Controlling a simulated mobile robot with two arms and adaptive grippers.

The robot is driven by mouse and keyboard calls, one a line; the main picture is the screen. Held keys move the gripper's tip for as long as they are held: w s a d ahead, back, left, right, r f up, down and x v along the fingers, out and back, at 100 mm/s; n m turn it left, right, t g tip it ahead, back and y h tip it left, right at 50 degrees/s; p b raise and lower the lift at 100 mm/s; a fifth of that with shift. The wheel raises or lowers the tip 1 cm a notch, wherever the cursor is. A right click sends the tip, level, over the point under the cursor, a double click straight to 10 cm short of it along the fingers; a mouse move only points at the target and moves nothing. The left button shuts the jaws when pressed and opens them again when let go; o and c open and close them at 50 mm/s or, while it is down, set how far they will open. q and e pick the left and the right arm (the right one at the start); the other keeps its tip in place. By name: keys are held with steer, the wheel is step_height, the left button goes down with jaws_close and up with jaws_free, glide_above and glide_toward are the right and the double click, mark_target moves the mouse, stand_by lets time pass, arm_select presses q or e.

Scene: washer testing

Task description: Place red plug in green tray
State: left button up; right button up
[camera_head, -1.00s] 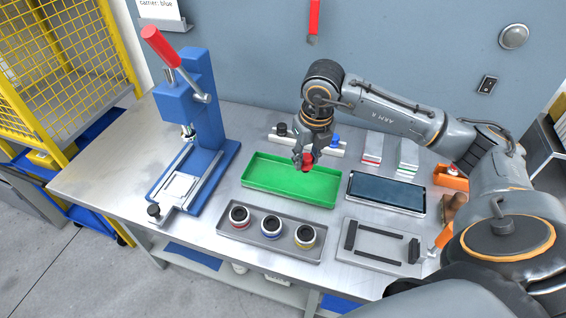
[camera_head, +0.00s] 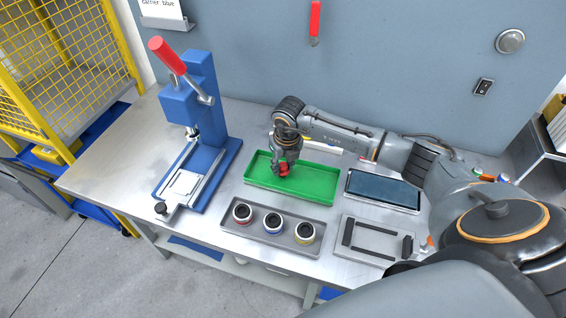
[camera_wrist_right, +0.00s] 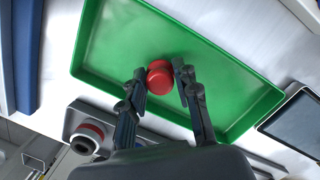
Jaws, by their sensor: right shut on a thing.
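The red plug (camera_head: 284,169) is between the fingers of my right gripper (camera_head: 283,167), over the left-middle part of the green tray (camera_head: 318,187). In the right wrist view the plug (camera_wrist_right: 160,74) shows as a round red cap, with the two dark fingers (camera_wrist_right: 160,82) closed on its sides. The green tray (camera_wrist_right: 225,90) spreads out beneath and around it in that view. I cannot tell whether the plug touches the tray floor. My left gripper does not show.
A grey tray (camera_head: 262,246) with several ringed cups stands in front of the green tray. A blue press (camera_head: 205,125) stands at left. The table's left end is clear.

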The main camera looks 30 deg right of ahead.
mark_target(285, 169)
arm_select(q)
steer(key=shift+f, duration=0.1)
arm_select(e)
steer(key=shift+f, duration=0.1)
steer(key=o, duration=0.9)
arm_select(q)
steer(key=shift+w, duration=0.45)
arm_select(e)
steer(key=shift+o, duration=0.2)
arm_select(q)
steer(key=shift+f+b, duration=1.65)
steer(key=shift+b, duration=0.1)
arm_select(e)
step_height(285, 169, up, 12)
steer(key=s, duration=0.1)
steer(key=shift+s, duration=0.4)
steer(key=shift+a, duration=0.1)
